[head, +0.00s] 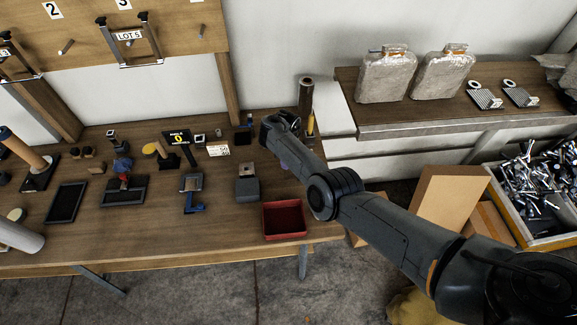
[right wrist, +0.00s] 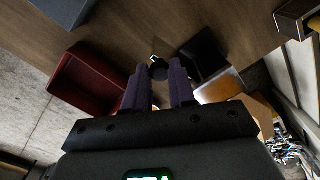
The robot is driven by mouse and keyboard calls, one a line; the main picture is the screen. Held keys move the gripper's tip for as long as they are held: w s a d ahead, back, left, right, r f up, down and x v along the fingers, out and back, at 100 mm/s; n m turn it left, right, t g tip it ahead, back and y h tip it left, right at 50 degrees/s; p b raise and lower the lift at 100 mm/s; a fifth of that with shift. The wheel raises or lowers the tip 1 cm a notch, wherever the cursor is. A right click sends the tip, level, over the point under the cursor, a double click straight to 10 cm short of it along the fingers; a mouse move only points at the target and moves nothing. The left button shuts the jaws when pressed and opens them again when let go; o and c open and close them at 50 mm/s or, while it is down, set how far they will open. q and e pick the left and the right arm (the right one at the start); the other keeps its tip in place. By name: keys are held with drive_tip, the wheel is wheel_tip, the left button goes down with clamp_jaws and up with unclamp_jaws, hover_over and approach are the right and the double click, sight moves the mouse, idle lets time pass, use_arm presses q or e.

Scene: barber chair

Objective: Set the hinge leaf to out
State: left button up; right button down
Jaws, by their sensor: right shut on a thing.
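My right gripper (head: 287,158) reaches down over the right end of the wooden bench, mostly hidden behind my own arm in the head view. In the right wrist view its two purple fingers (right wrist: 158,76) are shut on a small dark rounded piece (right wrist: 157,67) that shows between the tips. I cannot tell whether this piece belongs to the hinge leaf. A grey block with a pale metal plate on top (head: 247,183) stands left of the gripper; I cannot tell whether the plate is a hinge leaf. My left gripper is not in view.
A red tray (head: 284,219) sits at the bench's front right, close to my right arm. A dark cylinder (head: 305,93) and a yellow-handled tool (head: 311,126) stand behind the gripper. Several small fixtures crowd the bench (head: 140,245) to the left. Its front strip is clear.

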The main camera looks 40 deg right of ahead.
drive_tip(key=shift+w, duration=0.15)
idle(0.3)
drive_tip(key=c, duration=0.9)
unclamp_jaws()
drive_tip(key=shift+c, duration=0.2)
drive_tip(key=shift+r, duration=0.45)
wheel_tip(320, 180, up, 10)
drive_tip(key=p, duration=0.3)
drive_tip(key=shift+f, duration=0.1)
